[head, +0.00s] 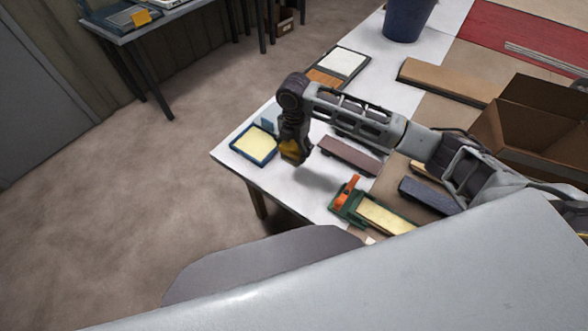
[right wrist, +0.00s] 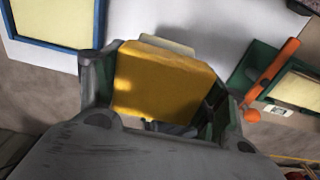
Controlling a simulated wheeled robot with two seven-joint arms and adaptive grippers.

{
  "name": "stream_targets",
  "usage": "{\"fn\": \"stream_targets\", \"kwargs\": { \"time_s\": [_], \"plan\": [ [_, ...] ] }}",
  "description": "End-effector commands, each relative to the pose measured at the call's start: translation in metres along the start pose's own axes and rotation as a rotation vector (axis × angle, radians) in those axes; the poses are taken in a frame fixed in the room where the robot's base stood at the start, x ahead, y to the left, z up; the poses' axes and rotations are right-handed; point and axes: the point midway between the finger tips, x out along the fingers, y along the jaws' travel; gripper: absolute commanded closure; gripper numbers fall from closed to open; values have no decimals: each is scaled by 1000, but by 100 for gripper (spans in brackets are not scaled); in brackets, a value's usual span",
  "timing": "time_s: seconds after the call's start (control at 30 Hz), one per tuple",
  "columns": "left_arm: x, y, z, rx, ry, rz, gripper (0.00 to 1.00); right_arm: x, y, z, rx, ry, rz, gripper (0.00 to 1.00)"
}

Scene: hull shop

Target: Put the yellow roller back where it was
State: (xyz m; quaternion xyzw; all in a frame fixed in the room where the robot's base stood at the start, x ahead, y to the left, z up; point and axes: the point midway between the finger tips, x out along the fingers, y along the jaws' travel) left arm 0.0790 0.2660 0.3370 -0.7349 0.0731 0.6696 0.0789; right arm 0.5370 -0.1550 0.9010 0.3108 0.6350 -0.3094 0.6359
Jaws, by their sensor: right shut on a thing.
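My right gripper (head: 294,144) is shut on the yellow roller (head: 289,153), over the white table near its left corner. The roller also shows in the right wrist view (right wrist: 165,78) as a yellow block between the two fingers, with a pale piece behind its top edge. The fingers hide its sides. It is beside a blue-rimmed tray with a pale yellow inside (head: 255,144); I cannot tell whether it touches the table. My left gripper is not in view.
A green holder (head: 341,207) with an orange handle (head: 347,191) and a pale yellow pad (head: 384,214) lie toward the near edge. A dark reddish block (head: 349,157), a blue block (head: 428,195) and an open cardboard box (head: 530,120) are to the right. A blue bucket (head: 408,20) stands behind.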

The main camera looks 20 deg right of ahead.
Motion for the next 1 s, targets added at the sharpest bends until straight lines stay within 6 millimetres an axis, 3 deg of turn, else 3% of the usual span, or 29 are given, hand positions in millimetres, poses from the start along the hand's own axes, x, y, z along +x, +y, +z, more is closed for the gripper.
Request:
{"fn": "stream_targets", "kwargs": {
  "time_s": [0.4,0.87,1.0],
  "plan": [
    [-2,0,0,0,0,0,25,50,0,0,1,0,-1,78],
    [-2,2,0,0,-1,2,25,57,0,0,0,-1,1,78],
    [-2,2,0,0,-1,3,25,67,-1,0,0,0,-1,78]
  ]
}}
